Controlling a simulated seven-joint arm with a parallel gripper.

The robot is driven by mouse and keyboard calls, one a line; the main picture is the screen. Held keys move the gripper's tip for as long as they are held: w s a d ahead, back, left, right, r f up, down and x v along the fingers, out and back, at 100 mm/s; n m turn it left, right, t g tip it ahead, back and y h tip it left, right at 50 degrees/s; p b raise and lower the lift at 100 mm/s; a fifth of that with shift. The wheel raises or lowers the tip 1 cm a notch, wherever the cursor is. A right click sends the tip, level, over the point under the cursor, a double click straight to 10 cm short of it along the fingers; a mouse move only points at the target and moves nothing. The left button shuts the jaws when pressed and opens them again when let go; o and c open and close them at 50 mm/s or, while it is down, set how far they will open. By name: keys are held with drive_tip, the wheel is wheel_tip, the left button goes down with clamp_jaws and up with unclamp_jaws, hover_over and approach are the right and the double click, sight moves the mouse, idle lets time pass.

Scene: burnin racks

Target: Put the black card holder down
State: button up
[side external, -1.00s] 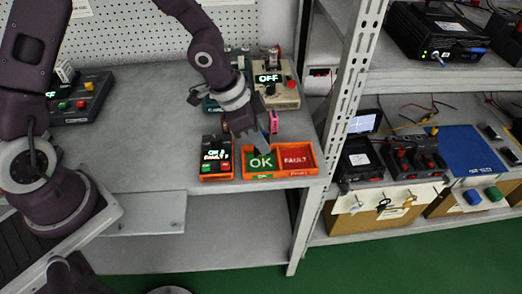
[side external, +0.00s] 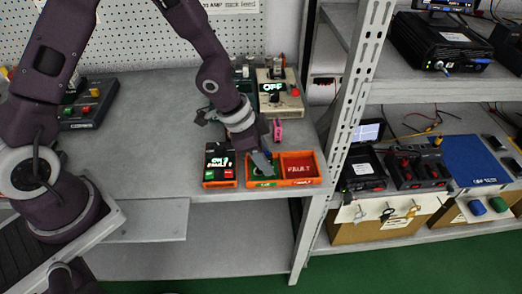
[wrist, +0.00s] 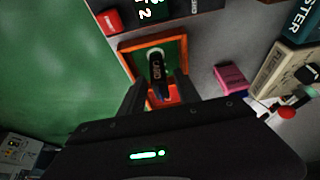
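The black card holder (wrist: 156,70) shows in the wrist view between my two fingers, with pale lettering on it. It is over or in the green OK compartment of the orange tray (wrist: 124,48); I cannot tell whether it touches the floor. In the side view my gripper (side external: 264,163) points down into the green OK compartment (side external: 255,183), at the left of the orange tray. The red FAULT compartment (side external: 298,168) beside it looks empty. The fingers flank the holder, but whether they press on it is unclear.
A black-and-orange box with a lit display (side external: 219,165) stands close to the tray's left. Behind are a beige tester reading OFF (side external: 278,92) and a small pink object (side external: 278,130). A metal rack post (side external: 345,140) rises to the right.

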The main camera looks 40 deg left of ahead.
drive_tip(key=v, duration=1.2)
drive_tip(key=s+a+r+n+t+y, duration=0.1)
drive_tip(key=s+a+r+n, duration=0.2)
drive_tip(key=s+r, duration=0.3)
drive_tip(key=s+a+r+n+t+y, duration=0.1)
drive_tip(key=s+r+n, duration=0.5)
drive_tip(key=s, duration=0.7)
drive_tip(key=a+r+y, duration=0.1)
drive_tip(key=a, duration=0.1)
drive_tip(key=shift+s+a, duration=0.3)
drive_tip(key=shift+r, duration=0.15)
